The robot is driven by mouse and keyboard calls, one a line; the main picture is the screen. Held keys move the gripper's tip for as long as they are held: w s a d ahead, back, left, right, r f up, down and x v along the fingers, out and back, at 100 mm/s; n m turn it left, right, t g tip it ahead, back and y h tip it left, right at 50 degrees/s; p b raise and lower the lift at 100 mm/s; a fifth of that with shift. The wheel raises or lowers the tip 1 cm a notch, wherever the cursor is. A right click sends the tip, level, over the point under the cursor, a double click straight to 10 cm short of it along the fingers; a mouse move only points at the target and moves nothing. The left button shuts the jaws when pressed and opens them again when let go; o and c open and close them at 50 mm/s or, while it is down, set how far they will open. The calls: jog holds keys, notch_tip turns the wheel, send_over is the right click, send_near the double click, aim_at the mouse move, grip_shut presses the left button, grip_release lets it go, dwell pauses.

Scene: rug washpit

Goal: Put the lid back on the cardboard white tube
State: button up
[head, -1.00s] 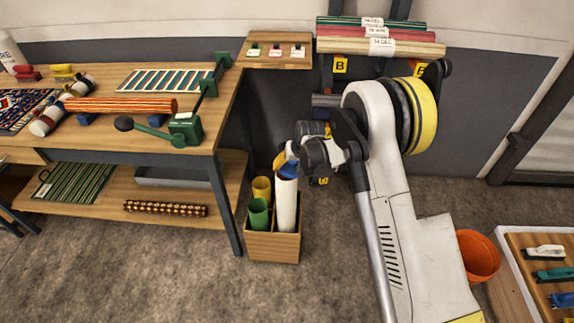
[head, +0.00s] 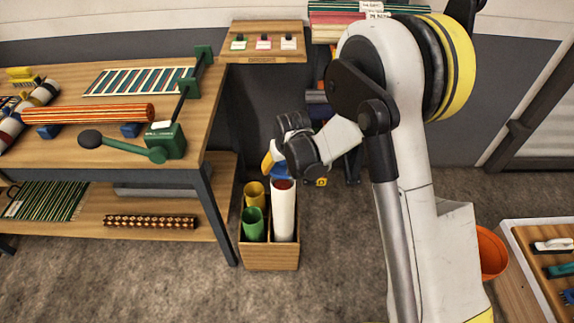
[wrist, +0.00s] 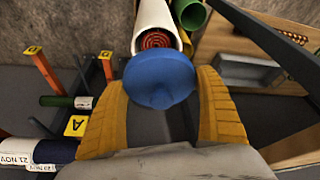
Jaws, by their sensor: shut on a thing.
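The white cardboard tube (head: 284,212) stands upright in a wooden box on the floor. Its top is open, and a rolled red item shows inside its mouth in the wrist view (wrist: 155,40). My gripper (head: 273,165) is just above the tube. In the wrist view its yellow fingers (wrist: 162,100) are shut on a round blue lid (wrist: 160,78). The lid is apart from the tube as far as I can see, close to its rim and overlapping part of it in the wrist view. In the head view the lid (head: 283,172) is partly hidden by my gripper.
The wooden box (head: 270,258) also holds a yellow tube (head: 254,193) and a green tube (head: 253,224), left of the white one. A workbench (head: 190,120) with a lower shelf stands to the left. An orange bucket (head: 492,254) stands at the right.

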jog(key=shift+s+f+b, duration=0.2)
jog(key=shift+f+b, duration=0.85)
jog(key=shift+f, duration=1.95)
jog(key=shift+f, duration=0.2)
jog(key=o, duration=0.9)
jog(key=shift+o, duration=0.2)
jog(key=shift+r, duration=0.1)
jog(key=shift+r+p, duration=2.1)
jog(key=shift+r, duration=1.35)
